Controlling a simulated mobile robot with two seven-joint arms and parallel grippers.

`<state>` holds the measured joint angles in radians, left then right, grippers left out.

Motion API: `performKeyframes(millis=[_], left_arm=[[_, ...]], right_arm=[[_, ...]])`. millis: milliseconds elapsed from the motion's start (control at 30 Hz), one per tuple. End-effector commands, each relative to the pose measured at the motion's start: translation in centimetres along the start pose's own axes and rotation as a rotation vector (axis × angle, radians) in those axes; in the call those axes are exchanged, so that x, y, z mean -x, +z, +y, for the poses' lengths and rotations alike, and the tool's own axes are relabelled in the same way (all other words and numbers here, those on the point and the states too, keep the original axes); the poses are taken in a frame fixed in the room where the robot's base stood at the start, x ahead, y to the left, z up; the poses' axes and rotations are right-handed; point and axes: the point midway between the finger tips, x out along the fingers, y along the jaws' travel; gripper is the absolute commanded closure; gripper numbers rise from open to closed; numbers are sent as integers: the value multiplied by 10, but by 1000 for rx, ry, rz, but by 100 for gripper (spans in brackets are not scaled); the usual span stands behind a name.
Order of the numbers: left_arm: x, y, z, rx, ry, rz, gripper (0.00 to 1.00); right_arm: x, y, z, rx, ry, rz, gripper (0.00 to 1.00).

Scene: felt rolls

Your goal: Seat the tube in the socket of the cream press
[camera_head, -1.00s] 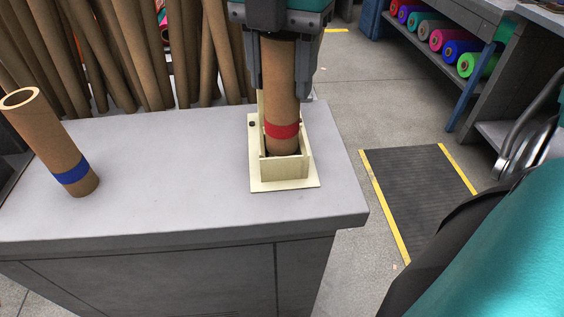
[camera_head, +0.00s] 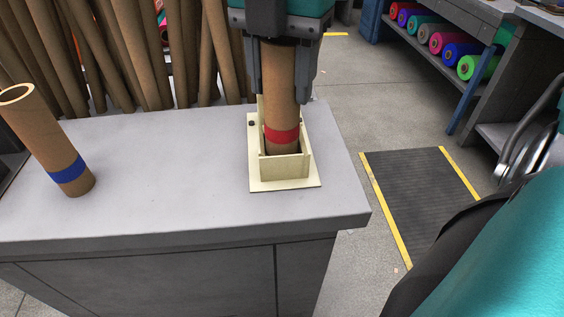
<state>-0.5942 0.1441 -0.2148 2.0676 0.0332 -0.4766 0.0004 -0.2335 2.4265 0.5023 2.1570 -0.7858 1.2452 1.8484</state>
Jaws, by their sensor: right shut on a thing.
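The cream press (camera_head: 284,186) stands on the grey bench near its right end, with a flat base and a square open-topped socket. A brown cardboard tube (camera_head: 281,85) with a red band near its lower end stands nearly upright, with that end inside the socket walls. The band is just above the front wall. The tube's bottom is hidden behind that wall, so I cannot tell whether it rests on the floor. My right gripper (camera_head: 281,88) is shut on the tube's upper part, one finger on each side. My left gripper is not in view.
A second brown tube with a blue band (camera_head: 48,140) stands tilted on the bench (camera_head: 175,160) at the left. Many brown tubes (camera_head: 120,50) lean behind the bench. A shelf of coloured rolls (camera_head: 440,42) is at the upper right. The bench between tube and press is clear.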

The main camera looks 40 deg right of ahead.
Motion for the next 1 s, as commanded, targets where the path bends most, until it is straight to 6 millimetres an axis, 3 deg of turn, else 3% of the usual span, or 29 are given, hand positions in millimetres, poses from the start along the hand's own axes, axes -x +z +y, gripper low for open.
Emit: performKeyframes(millis=[1000], left_arm=[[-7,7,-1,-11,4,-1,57]], right_arm=[[-13,0,0,0,0,0,91]])
